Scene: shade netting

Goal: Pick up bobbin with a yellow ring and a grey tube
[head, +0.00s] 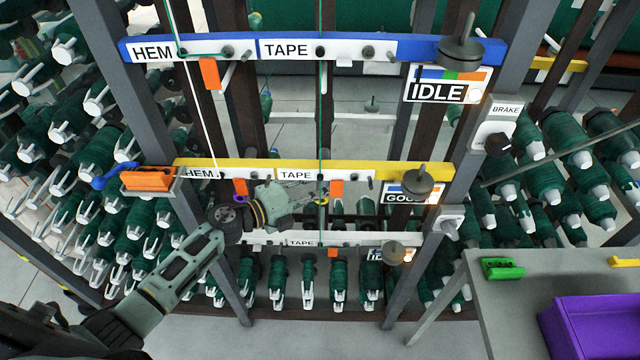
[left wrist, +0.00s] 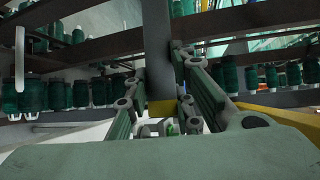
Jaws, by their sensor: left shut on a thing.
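My left gripper (head: 316,192) reaches in from the left among the frame's rails, just below the yellow rail. A small yellow ring (head: 322,201) shows at the fingertips in the head view, which fits the bobbin with a yellow ring and a grey tube. In the left wrist view, the fingers (left wrist: 168,88) stand either side of a grey upright shape (left wrist: 157,55) with a yellow patch (left wrist: 160,107) at its lower end; I cannot tell whether these belong to the bobbin. My right gripper is not in view.
A blue rail (head: 440,48) and a yellow rail (head: 225,162) cross between grey posts. An orange box (head: 148,179) sits at the left post. Green bobbins stand in racks on both sides. A grey table (head: 500,300) with a purple bin (head: 590,330) is at lower right.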

